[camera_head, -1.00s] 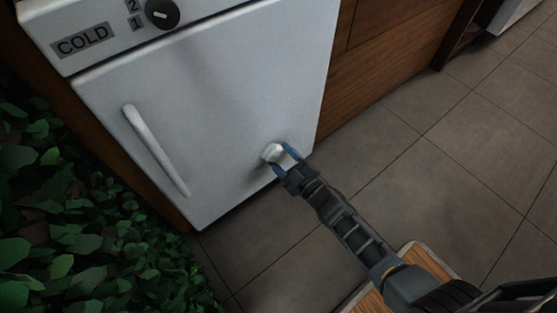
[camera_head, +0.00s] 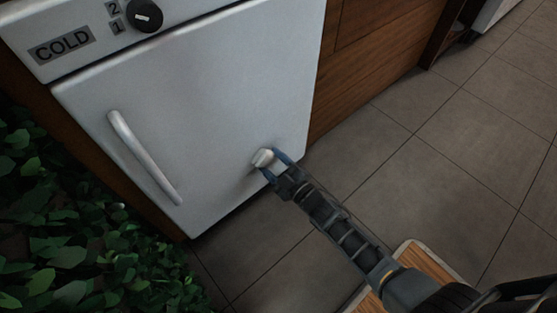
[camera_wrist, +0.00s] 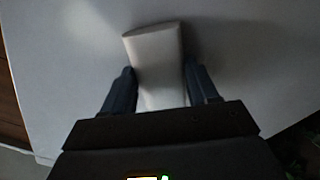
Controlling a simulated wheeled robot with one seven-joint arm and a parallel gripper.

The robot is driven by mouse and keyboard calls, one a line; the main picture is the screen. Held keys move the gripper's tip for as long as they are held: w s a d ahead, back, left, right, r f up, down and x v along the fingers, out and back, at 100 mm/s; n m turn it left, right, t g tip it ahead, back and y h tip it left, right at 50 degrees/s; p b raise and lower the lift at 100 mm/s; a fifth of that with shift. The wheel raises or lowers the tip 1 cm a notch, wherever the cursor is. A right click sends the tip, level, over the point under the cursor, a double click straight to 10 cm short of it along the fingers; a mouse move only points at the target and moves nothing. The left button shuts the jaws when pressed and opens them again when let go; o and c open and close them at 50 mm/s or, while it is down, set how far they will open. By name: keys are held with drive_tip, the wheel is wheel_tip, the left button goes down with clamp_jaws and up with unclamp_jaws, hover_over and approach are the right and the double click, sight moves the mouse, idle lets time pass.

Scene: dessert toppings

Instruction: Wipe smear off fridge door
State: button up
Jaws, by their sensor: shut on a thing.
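The white fridge door (camera_head: 190,110) fills the left middle of the head view, with a vertical handle (camera_head: 145,155) at its left. My gripper (camera_head: 272,164) is at the lower right part of the door. It is shut on a pale block-like wiper (camera_head: 263,157), which also shows between the fingers in the wrist view (camera_wrist: 157,60). The wiper's far end is at or very near the door; contact is not clear. In the wrist view the door (camera_wrist: 60,70) is grey and shaded. I cannot make out a distinct smear on it; the patch behind the wiper is hidden.
A panel with a COLD label (camera_head: 62,46) and a black knob (camera_head: 145,15) sits above the door. Leafy plants (camera_head: 70,250) crowd the lower left. Wooden cabinet panels (camera_head: 365,50) stand to the right. The tiled floor (camera_head: 470,130) on the right is clear.

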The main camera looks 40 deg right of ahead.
sight(244, 170)
drive_tip(key=shift+w+a+r, duration=0.25)
drive_tip(key=shift+w+a, duration=0.05)
drive_tip(key=shift+a, duration=0.4)
drive_tip(key=shift+c, duration=0.4)
drive_tip(key=shift+s+a+b, duration=0.15)
drive_tip(key=shift+a+b, duration=0.4)
drive_tip(key=shift+a, duration=1.05)
drive_tip(key=shift+s+a+b, duration=0.1)
drive_tip(key=shift+a+b, duration=0.4)
drive_tip(key=shift+a, duration=1.1)
drive_tip(key=shift+s+f, duration=0.1)
drive_tip(key=shift+s, duration=0.05)
drive_tip(key=shift+s+d+p, duration=0.1)
drive_tip(key=shift+s+p, duration=0.7)
drive_tip(key=shift+s, duration=2.15)
drive_tip(key=s, duration=0.3)
drive_tip(key=shift+p, duration=0.3)
